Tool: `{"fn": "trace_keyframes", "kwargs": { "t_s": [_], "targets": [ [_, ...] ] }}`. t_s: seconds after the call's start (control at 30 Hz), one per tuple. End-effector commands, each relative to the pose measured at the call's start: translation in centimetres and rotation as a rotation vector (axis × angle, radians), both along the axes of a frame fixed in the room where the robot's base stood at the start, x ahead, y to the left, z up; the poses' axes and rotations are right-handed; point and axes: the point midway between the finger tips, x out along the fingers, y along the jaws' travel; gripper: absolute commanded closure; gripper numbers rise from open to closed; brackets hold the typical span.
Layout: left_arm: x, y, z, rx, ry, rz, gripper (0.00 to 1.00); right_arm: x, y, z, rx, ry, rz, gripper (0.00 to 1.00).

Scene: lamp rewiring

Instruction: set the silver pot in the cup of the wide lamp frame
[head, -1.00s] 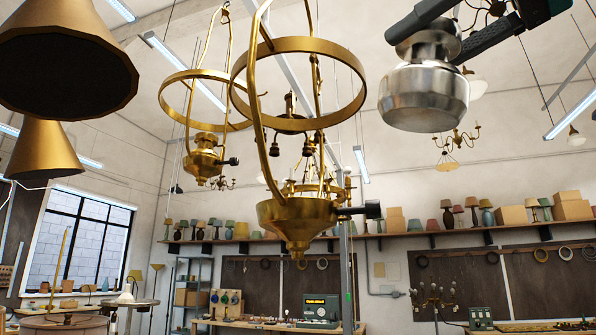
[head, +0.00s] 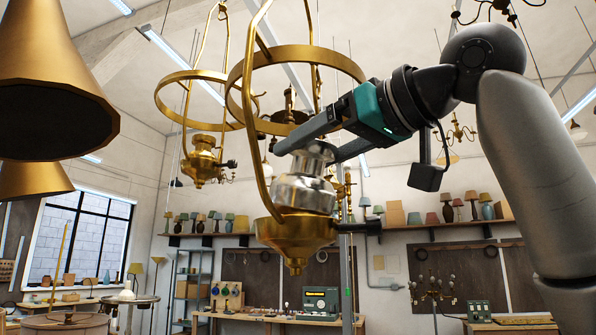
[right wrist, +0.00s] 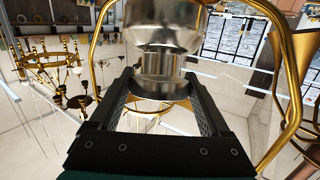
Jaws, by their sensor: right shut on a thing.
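The silver pot (head: 302,190) is upright at the cup (head: 296,234) of the nearer, larger-looking brass lamp frame (head: 233,95). Its lower part meets the cup rim in the head view; I cannot tell whether it rests there or is just above. My right gripper (head: 308,152) is shut on the pot's narrow neck, inside the frame below its ring. In the right wrist view, the pot (right wrist: 162,35) is between the fingers (right wrist: 158,86), and brass frame rods (right wrist: 285,75) pass on both sides. My left gripper is not in view.
A second brass frame (head: 200,150) hangs behind to the left. Large brass cone shades (head: 55,70) hang at the far left. A shelf of small lamps (head: 440,228) and a workbench (head: 265,320) are at the back wall. The air at centre right below my arm is open.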

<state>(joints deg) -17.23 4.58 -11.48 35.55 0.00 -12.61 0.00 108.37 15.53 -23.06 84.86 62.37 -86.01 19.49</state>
Motion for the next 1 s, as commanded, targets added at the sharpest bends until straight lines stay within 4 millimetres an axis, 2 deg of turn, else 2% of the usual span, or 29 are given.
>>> {"fn": "trace_keyframes", "kwargs": {
  "t_s": [0.13,0.23,0.53,0.6,0.7,1.0],
  "targets": [
    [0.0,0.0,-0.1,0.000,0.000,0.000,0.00,0.3,0.2,-1.2,0.001,-0.001,0.000,1.00],
    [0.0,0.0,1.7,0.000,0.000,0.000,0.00,0.7,0.7,-0.2,-0.050,0.055,-0.001,1.00],
    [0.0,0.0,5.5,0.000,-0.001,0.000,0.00,2.2,2.0,0.1,-0.201,0.224,0.000,1.00],
    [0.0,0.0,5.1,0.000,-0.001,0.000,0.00,2.2,1.9,-1.1,-0.204,0.223,0.000,1.00],
    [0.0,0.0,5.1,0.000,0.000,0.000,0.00,2.2,2.0,-1.8,-0.202,0.222,0.000,1.00],
    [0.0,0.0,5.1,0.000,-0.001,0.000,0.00,2.1,2.0,-2.1,-0.200,0.221,0.000,1.00]
  ]
}}
